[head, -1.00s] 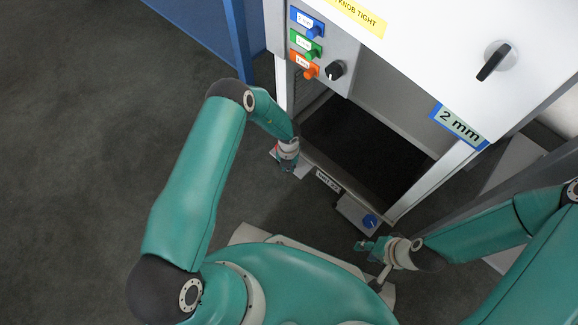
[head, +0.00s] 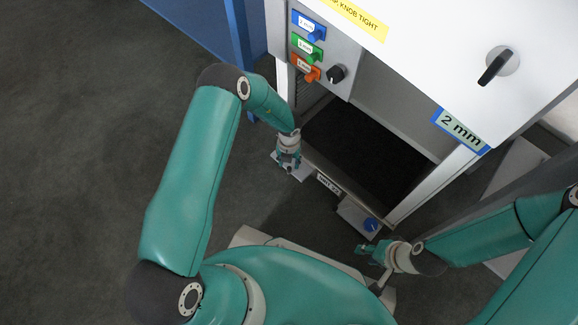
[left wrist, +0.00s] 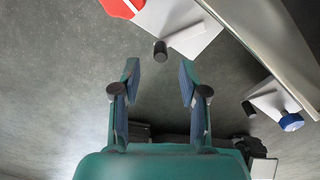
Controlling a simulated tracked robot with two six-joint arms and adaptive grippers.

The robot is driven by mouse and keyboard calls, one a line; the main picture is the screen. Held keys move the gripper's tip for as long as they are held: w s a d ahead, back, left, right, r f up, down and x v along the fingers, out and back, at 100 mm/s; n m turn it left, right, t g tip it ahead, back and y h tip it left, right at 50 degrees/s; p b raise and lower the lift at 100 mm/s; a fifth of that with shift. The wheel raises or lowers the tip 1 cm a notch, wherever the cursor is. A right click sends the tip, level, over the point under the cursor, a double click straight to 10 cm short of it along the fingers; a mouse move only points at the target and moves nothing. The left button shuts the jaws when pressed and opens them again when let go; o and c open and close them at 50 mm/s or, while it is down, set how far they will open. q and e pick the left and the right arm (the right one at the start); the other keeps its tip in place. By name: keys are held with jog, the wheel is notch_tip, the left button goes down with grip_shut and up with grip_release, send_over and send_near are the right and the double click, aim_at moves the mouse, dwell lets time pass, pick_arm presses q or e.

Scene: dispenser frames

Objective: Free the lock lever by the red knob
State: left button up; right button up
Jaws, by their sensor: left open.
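A red knob (left wrist: 122,6) shows at the top left of the left wrist view, cut off by the picture's edge. It sits at a white bracket (left wrist: 207,43) with a pale bar and a short black cylinder (left wrist: 160,52). I cannot tell which part is the lock lever. My left gripper (left wrist: 159,76) is open and empty, short of the bracket and apart from the knob. In the head view my left gripper (head: 289,168) is over the left bracket (head: 302,173) and hides the knob. My right gripper (head: 366,248) is near the right bracket; its jaw state is unclear.
A blue knob (head: 370,224) is on the right bracket (head: 352,214); it also shows in the left wrist view (left wrist: 291,122). The white dispenser frame (head: 430,184) stands around a dark opening. A blue post (head: 236,45) is at the back left. The floor at left is clear.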

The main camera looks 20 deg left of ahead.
pick_arm(q)
notch_tip(320, 180, up, 7)
jog(key=shift+f, duration=0.15)
dwell(0.5)
